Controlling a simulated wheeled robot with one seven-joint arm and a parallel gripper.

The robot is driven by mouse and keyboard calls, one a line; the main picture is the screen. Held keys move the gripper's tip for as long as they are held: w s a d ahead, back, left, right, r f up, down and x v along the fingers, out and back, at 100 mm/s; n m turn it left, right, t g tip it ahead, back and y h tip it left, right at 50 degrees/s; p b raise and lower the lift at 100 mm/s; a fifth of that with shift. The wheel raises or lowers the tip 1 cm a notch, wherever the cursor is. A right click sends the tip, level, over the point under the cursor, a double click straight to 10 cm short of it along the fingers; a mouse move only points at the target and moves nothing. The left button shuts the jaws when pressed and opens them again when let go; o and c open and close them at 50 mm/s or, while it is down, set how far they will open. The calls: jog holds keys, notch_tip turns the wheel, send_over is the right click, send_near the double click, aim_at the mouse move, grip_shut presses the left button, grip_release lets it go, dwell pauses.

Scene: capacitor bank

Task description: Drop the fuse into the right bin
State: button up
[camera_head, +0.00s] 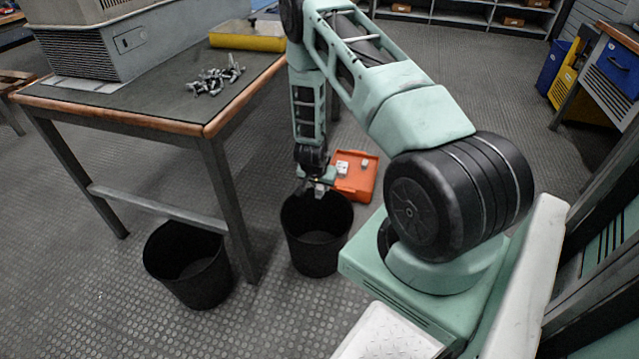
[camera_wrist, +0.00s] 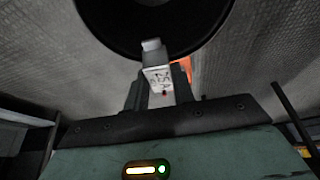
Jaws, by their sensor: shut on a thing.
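My gripper (camera_head: 319,188) is over the far part of the right bin's opening in the head view. The right bin (camera_head: 316,250) is a round black bin on the floor, to the right of the table leg. In the wrist view my gripper (camera_wrist: 160,92) is shut on the fuse (camera_wrist: 157,75), a small whitish block with dark markings and a paler end. The dark round bin (camera_wrist: 110,25) shows beyond the fuse in that view.
A second black bin (camera_head: 187,268) stands on the floor at the left, by the table (camera_head: 150,108). An orange tray (camera_head: 357,180) with small white pieces lies just behind the right bin. Metal parts (camera_head: 217,78) lie on the table. The floor in front is clear.

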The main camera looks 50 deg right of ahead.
jog(key=shift+f+b, duration=2)
jog(key=shift+f, duration=0.75)
jog(key=o, duration=1.1)
jog(key=shift+r, duration=0.1)
notch_tip(320, 180, up, 16)
jog(key=p, duration=0.5)
send_over(320, 194)
jog(key=s+a, duration=0.1)
jog(key=a, duration=0.4)
jog(key=shift+s+d, duration=0.1)
jog(key=shift+s, duration=0.1)
